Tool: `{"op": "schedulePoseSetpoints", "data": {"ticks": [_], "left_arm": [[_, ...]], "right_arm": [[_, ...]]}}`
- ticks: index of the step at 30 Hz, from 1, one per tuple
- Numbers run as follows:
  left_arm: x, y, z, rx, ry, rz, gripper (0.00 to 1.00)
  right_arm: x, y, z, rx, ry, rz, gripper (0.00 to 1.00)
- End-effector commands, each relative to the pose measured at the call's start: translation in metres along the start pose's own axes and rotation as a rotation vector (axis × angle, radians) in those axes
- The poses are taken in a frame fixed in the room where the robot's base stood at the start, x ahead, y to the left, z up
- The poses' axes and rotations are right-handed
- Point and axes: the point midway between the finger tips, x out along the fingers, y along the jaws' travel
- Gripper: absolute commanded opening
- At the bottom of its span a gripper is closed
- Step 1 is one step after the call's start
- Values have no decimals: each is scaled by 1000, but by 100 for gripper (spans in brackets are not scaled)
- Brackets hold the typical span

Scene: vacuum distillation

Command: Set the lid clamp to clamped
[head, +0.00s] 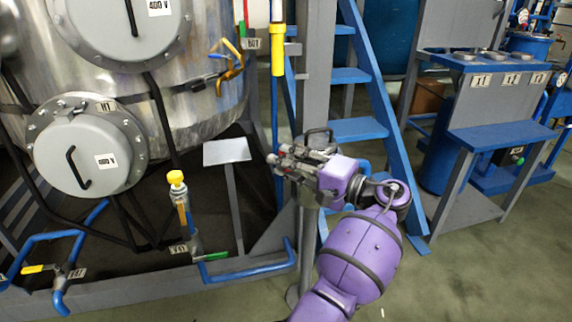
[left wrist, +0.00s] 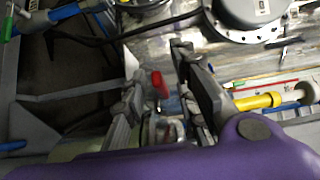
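A small red-tipped lever (left wrist: 158,85) shows between the fingers of my left gripper (left wrist: 160,80) in the left wrist view; it may be the lid clamp's handle. The fingers are spread apart, with a gap on both sides of the red tip. In the head view my left gripper (head: 279,165) points left, at the top of a grey post (head: 307,245). A dark loop handle (head: 318,132) stands just behind it. The gripper hides most of what is on the post, so I cannot tell the clamp's setting. My right gripper is not in view.
A large steel vessel with a round hatch (head: 85,155) fills the left. A yellow-topped valve (head: 177,190) and a blank grey plate on a stand (head: 227,151) are left of the gripper. Blue stairs (head: 358,129) stand behind. The floor at lower right is clear.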

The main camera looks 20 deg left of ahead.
Motion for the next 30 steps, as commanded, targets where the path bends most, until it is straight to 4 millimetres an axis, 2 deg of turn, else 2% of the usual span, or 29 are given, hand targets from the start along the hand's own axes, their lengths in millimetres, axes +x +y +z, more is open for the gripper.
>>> {"op": "schedulePoseSetpoints", "data": {"ticks": [5, 18, 24, 30], "left_arm": [[-15, 0, -1, 0, 3, 1, 27], [-102, 0, 0, 2, 2, 0, 27], [-118, 0, 0, 1, 0, 0, 27], [-120, 0, 0, 0, 0, 0, 27]], "right_arm": [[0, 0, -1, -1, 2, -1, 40], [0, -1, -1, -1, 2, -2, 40], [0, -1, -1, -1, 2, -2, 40], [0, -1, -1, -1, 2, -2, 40]]}}
